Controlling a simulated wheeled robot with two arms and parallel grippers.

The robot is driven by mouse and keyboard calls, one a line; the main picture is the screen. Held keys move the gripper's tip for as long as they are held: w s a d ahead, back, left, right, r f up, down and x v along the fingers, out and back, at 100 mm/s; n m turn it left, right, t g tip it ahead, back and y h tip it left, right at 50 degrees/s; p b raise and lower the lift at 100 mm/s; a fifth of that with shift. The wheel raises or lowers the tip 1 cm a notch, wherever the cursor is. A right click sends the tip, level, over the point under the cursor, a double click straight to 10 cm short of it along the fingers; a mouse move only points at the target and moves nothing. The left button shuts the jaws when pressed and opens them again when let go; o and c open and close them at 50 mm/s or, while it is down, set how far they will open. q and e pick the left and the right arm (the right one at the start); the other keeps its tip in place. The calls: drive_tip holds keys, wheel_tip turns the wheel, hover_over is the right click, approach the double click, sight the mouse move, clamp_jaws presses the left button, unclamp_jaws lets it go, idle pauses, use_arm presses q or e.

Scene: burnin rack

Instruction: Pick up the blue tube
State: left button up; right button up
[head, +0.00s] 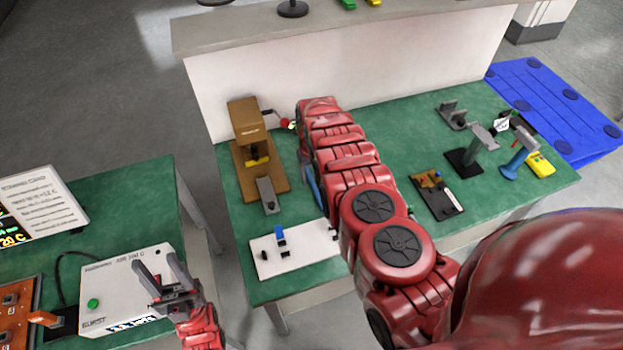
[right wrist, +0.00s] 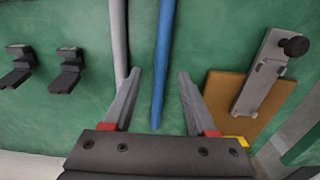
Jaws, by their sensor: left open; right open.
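The blue tube (right wrist: 161,60) lies on the green table in the right wrist view, running up out of the frame. In the head view part of the blue tube (head: 313,188) shows beside my right arm, which hides the rest. My right gripper (right wrist: 158,77) is open, with its fingers either side of the tube's near end in the picture. I cannot tell how high the fingers are above it. In the head view my right gripper is hidden. My left gripper (head: 158,261) is open and empty, above the white box on the left table.
A grey tube (right wrist: 118,40) lies parallel, close to the left finger in the wrist view. Two black brackets (right wrist: 67,72) stand further left. A brown board (right wrist: 222,92) with a grey clamp is on the right. A white plate (head: 265,262) lies near the table's front edge.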

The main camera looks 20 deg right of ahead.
drive_tip(key=shift+f, duration=0.9)
clamp_jaws()
